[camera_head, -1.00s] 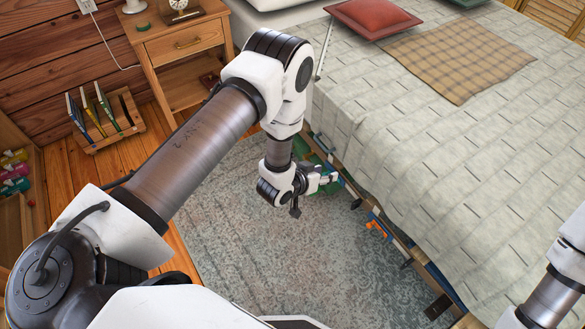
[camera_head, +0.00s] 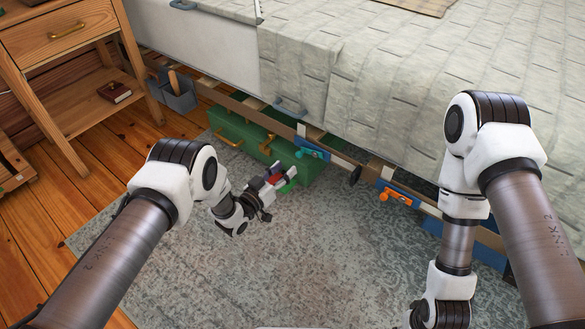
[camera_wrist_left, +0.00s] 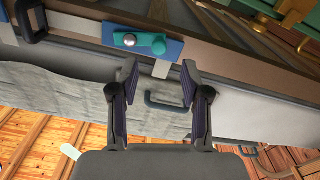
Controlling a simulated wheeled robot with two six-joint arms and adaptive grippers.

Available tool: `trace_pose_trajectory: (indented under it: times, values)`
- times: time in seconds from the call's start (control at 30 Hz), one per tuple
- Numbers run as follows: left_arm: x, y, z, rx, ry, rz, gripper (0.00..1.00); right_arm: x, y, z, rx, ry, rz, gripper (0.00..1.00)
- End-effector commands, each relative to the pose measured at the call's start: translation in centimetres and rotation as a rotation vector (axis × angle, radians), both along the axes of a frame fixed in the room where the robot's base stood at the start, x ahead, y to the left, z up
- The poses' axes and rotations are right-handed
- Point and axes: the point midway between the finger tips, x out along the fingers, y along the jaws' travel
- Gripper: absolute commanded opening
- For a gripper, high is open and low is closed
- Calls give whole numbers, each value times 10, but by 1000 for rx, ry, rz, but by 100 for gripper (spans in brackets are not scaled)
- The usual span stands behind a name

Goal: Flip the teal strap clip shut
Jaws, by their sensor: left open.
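The teal strap clip (camera_head: 312,154) sits on a blue plate (camera_head: 316,144) on the rail under the bed's edge, right of the green chest's top. In the left wrist view the clip (camera_wrist_left: 150,43) lies along its blue plate (camera_wrist_left: 174,49), with a silvery round knob (camera_wrist_left: 129,40) at its left end. I cannot tell how far the lever is turned. My left gripper (camera_head: 286,177) is open and empty, below and left of the clip in the head view. Its fingertips (camera_wrist_left: 158,72) stand apart in the wrist view, with the clip beyond them. My right gripper's fingers are out of frame.
The green chest (camera_head: 230,132) stands under the bed, close to my left gripper. An orange clip (camera_head: 397,196) and a black handle (camera_head: 355,175) are farther right on the rail. A nightstand (camera_head: 68,35) stands left. The patterned rug (camera_head: 290,245) is clear in front.

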Motion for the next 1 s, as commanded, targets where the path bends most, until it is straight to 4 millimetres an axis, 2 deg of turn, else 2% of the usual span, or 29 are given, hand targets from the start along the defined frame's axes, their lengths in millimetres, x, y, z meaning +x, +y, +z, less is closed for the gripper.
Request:
trace_pose_trajectory:
  times: [0.1, 0.3, 0.43, 0.63, 0.77, 1.0]
  values:
    - [18, -14, -4, 0, -7, -1, 47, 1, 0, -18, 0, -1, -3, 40]
    - [47, -34, -3, 0, -4, 0, 47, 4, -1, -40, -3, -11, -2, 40]
    - [54, -39, 1, 0, -1, 1, 47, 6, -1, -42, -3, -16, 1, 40]
    - [55, -39, 2, 1, 0, 1, 47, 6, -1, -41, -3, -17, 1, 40]
    - [54, -39, 2, 1, 0, 1, 1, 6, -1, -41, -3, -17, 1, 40]
    - [55, -36, 3, 6, -4, 2, 0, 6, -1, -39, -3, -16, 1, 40]
